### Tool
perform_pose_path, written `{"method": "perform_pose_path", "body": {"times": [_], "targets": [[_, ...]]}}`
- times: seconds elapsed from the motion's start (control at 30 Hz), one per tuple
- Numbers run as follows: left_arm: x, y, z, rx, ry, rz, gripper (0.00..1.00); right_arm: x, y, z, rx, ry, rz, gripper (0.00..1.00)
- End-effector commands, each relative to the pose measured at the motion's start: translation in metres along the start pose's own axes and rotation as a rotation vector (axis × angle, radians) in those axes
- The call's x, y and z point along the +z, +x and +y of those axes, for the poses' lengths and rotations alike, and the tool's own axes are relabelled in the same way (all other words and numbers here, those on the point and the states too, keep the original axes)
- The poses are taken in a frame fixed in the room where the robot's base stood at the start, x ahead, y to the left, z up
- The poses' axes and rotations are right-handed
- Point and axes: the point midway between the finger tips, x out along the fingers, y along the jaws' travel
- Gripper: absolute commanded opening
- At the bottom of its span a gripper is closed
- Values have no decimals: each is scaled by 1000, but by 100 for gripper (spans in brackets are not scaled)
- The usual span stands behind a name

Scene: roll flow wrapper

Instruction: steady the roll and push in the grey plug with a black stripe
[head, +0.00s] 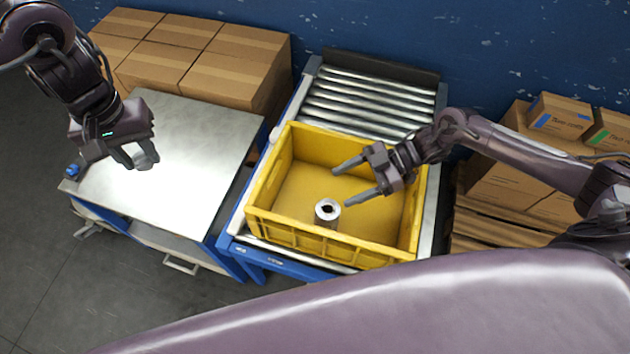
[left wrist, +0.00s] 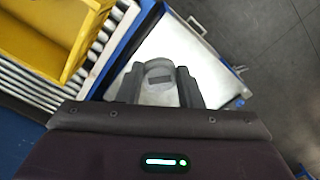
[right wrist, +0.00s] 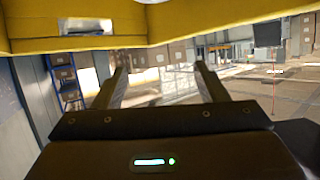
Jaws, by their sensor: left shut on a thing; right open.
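The roll (head: 327,212) stands upright in the yellow crate (head: 262,200), with a pale ring-shaped top and a dark hole in its middle. My left gripper (head: 142,163) is shut on the grey plug (head: 149,150), above the metal table and well left of the crate. In the left wrist view the grey plug (left wrist: 158,68) sits between the fingers and shows a dark stripe; its far side is hidden. My right gripper (head: 343,187) is open and empty at the crate, its fingers pointing left near the roll. I cannot tell whether it touches the roll.
The metal table (head: 205,125) has a bare top. The crate sits on a roller conveyor (head: 365,100), and its walls surround the roll. Cardboard boxes (head: 235,70) stand behind the table, and more boxes (head: 555,115) stand at the right. A blue wall (head: 400,30) closes the back.

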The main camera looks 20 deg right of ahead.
Motion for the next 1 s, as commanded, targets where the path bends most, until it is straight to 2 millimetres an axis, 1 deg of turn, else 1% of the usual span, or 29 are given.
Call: {"method": "perform_pose_path", "body": {"times": [0.03,0.23,0.47,0.6,0.7,0.83,0.93,1.0], "targets": [[0,6,0,1,0,1,12,6,2,0,0,1,0,66],[0,23,0,1,0,1,12,22,9,1,0,0,0,66],[0,53,0,1,0,1,12,49,20,3,0,0,0,66],[0,74,0,0,0,1,12,68,28,4,0,0,0,66],[0,84,0,1,0,1,12,78,32,4,0,0,0,66],[0,89,0,1,0,2,12,83,35,5,0,0,0,66],[0,87,0,1,0,2,12,82,39,5,0,0,1,66],[0,84,0,1,0,2,12,81,47,4,-1,0,2,66]]}}
